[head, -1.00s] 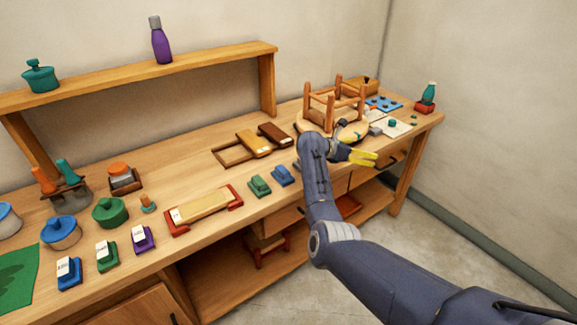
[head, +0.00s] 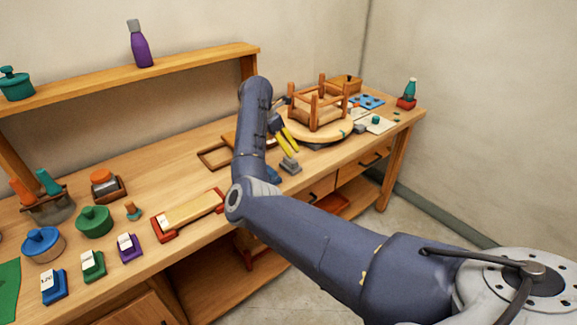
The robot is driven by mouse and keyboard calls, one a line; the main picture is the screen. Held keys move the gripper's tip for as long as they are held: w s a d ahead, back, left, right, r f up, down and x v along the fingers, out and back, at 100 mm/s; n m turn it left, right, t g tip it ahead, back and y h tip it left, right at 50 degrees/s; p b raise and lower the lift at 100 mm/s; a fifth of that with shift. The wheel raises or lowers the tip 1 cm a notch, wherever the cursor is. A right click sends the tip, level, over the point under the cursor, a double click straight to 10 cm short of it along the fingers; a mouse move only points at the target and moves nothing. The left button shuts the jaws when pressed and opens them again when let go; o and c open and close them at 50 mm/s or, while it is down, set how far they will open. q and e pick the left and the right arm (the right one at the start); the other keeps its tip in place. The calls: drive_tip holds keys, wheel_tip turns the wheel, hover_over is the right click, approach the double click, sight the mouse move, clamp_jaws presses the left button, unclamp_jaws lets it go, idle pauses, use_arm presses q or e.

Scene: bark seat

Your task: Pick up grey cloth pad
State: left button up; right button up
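A small grey pad (head: 290,165), probably the grey cloth pad, lies on the workbench near its front edge. It looks like a low block with a raised top; I cannot make out cloth. My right gripper (head: 288,143), with yellow fingers, is just above and behind it in the picture, pointing down. The fingers look slightly apart, with nothing visible between them. They appear clear of the pad. My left gripper is not in view.
A blue block (head: 273,174) sits left of the pad, partly hidden by my arm. An upturned wooden stool (head: 318,112) stands on a round board (head: 340,130) behind right. A tray with a long wooden block (head: 193,210) lies left.

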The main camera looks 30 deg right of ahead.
sight(289, 160)
drive_tip(key=x, duration=1.2)
drive_tip(key=shift+s+f, duration=0.1)
drive_tip(key=shift+f, duration=0.1)
drive_tip(key=c, duration=1.3)
drive_tip(key=shift+o, duration=0.2)
drive_tip(key=shift+r, duration=0.1)
wheel_tip(289, 160, up, 20)
